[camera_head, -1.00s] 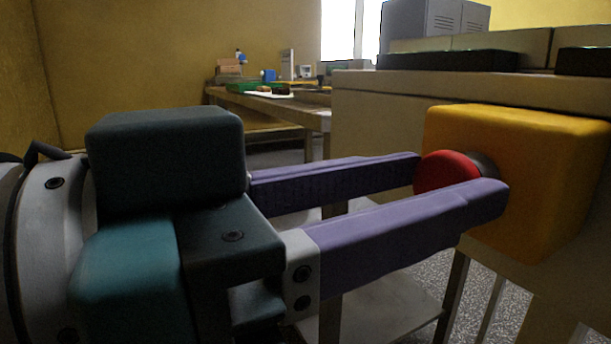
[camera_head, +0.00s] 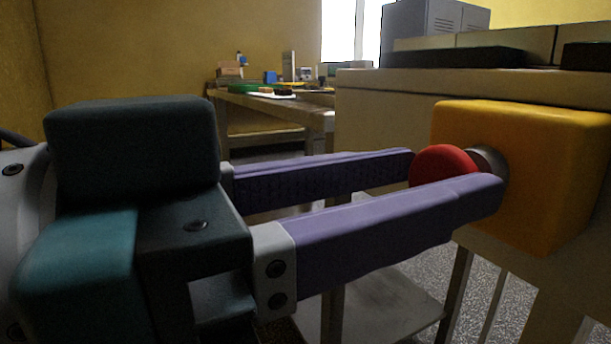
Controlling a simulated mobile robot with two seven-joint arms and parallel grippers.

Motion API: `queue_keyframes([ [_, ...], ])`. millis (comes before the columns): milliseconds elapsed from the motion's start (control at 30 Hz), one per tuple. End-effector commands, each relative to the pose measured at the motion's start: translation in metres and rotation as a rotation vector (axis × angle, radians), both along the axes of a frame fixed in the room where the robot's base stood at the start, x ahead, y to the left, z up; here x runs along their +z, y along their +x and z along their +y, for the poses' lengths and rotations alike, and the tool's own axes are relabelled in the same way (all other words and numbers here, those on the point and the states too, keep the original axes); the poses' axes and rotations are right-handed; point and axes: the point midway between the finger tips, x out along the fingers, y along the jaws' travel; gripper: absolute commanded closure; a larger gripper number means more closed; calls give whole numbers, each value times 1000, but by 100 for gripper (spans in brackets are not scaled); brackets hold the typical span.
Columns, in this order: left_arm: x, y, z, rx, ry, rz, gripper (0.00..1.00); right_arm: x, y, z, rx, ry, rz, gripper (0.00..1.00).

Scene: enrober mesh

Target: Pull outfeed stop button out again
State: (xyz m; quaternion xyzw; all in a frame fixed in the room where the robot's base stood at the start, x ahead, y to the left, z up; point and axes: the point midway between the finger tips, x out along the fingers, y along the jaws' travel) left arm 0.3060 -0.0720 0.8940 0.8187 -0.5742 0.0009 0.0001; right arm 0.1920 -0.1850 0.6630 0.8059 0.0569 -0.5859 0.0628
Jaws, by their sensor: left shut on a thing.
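The outfeed stop button is a red mushroom head (camera_head: 440,165) on a yellow box (camera_head: 545,170) at the right of the head view. A grey collar (camera_head: 488,162) shows between the red head and the box face. My left gripper (camera_head: 452,172) comes in from the left with two long purple fingers. It is shut on the red head, one finger on the far side and one on the near side. The near finger hides the lower part of the head and its tip lies close to the box face. My right gripper is not in view.
The yellow box is mounted on the side of a beige machine (camera_head: 385,120). A bench (camera_head: 270,104) with small items stands at the back by the wall. A grey low shelf (camera_head: 385,305) and legs show below the fingers.

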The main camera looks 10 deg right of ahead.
Motion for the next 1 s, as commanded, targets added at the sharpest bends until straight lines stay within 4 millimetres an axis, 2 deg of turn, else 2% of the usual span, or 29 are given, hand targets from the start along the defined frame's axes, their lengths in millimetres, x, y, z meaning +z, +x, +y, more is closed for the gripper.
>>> queue_keyframes([
  [67,1,0,0,1,-2,-1,100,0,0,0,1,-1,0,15],
  [100,1,0,0,1,-2,-1,50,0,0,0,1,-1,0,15],
  [300,1,0,0,1,-1,0,28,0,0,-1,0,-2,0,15],
  [667,-1,-1,5,2,1,-1,26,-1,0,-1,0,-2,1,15],
  [767,-2,-4,14,2,3,-1,26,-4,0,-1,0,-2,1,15],
  [1000,-5,-18,51,2,7,-2,26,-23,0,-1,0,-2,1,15],
])
